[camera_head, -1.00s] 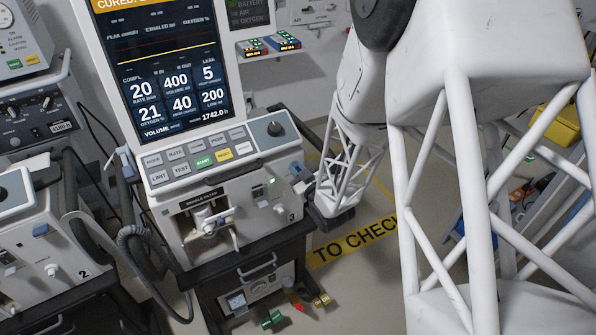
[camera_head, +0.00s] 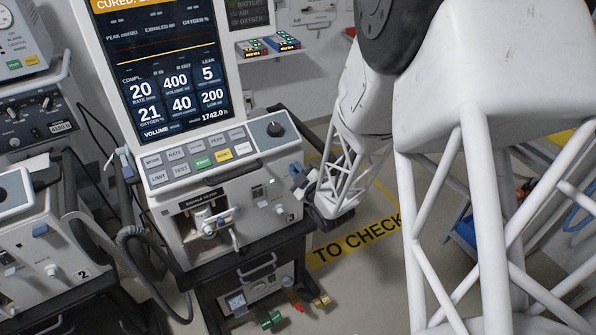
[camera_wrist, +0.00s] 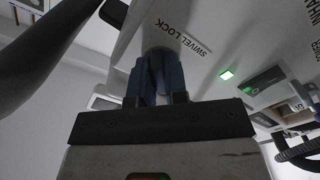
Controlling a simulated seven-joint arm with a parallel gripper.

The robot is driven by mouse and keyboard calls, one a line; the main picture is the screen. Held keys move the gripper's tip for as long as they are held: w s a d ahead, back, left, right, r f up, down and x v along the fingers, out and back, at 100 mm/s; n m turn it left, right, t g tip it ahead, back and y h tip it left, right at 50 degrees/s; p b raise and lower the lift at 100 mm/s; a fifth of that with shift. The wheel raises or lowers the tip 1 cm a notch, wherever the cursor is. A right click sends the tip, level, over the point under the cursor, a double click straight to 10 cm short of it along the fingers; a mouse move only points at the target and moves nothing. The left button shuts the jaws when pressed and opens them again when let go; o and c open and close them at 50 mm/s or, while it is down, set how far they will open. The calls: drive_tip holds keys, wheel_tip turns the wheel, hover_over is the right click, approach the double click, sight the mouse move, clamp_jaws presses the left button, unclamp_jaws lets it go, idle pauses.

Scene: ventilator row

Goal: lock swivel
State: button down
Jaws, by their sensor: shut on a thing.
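The swivel lock, a blue knob or lever (camera_wrist: 158,72), sits beneath the "SWIVEL LOCK" label (camera_wrist: 183,38) in the wrist view. My gripper (camera_wrist: 156,98) is shut on it, with its dark jaw base just below. In the head view, my gripper (camera_head: 305,188) is at the right side of the ventilator marked 3 (camera_head: 245,206). The lock is mostly hidden there by the gripper and the casing edge, and its exact angle cannot be told.
A green light (camera_wrist: 226,74) glows near the label. The ventilator's screen (camera_head: 165,75) is lit. Ventilator 2 (camera_head: 40,245) stands at the left with a hose between.

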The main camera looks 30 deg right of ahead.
drive_tip(key=c, duration=1.1)
unclamp_jaws()
drive_tip(key=shift+c, duration=0.2)
drive_tip(key=s, duration=0.7)
drive_tip(key=shift+s+d, duration=0.25)
drive_tip(key=shift+s, duration=0.15)
drive_tip(key=shift+o, duration=0.2)
